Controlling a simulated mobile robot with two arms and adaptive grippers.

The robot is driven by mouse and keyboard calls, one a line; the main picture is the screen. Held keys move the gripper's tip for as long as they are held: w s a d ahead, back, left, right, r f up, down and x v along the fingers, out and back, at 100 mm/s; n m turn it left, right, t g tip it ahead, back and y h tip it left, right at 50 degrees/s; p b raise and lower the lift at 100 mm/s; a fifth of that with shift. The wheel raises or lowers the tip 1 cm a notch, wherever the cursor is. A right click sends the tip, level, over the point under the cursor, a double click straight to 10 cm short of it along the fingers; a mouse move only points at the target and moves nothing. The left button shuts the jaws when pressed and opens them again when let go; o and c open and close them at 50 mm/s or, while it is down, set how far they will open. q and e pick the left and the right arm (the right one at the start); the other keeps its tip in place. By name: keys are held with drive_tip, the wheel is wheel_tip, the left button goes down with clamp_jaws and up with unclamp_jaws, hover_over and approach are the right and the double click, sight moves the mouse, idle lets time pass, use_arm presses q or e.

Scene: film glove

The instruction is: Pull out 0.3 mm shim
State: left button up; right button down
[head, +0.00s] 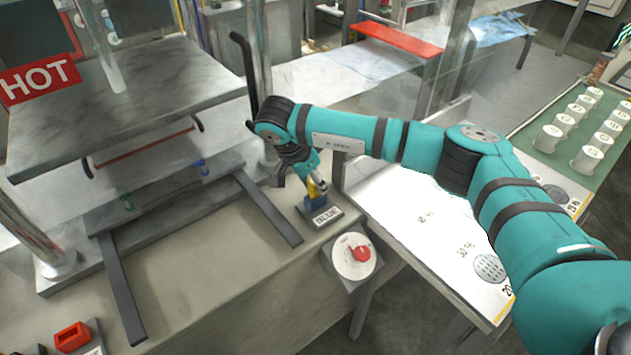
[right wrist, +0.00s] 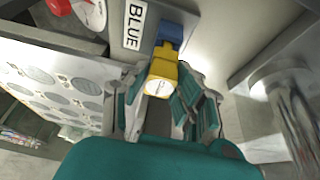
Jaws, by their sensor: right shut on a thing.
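A yellow block (right wrist: 161,78) with a round pale end sits against a blue piece (right wrist: 170,36) by the BLUE label. My right gripper (right wrist: 160,98) has its fingers on both sides of the yellow block and is shut on it. In the head view the gripper (head: 318,185) hangs over the BLUE stand (head: 322,212), and the yellow block (head: 313,190) shows under the fingers. The lettering on the block is too small to read. I cannot pick out a shim marked 0.3 mm. My left gripper is not in view.
A press with a HOT sign (head: 38,80) stands at left, with two rails (head: 268,208) in front. A red knob (head: 361,254) is right of the stand. A red piece (head: 72,337) sits at lower left. A white board (head: 430,225) lies under my right arm.

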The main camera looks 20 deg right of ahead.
drive_tip(key=shift+r, duration=0.35)
drive_tip(key=shift+r+p, duration=1.15)
drive_tip(key=shift+r, duration=1)
drive_tip(key=shift+r, duration=0.15)
drive_tip(key=shift+r+p, duration=0.35)
drive_tip(key=shift+r, duration=0.25)
drive_tip(key=shift+r+p, duration=0.3)
drive_tip(key=shift+r, duration=0.5)
drive_tip(key=shift+f, duration=0.1)
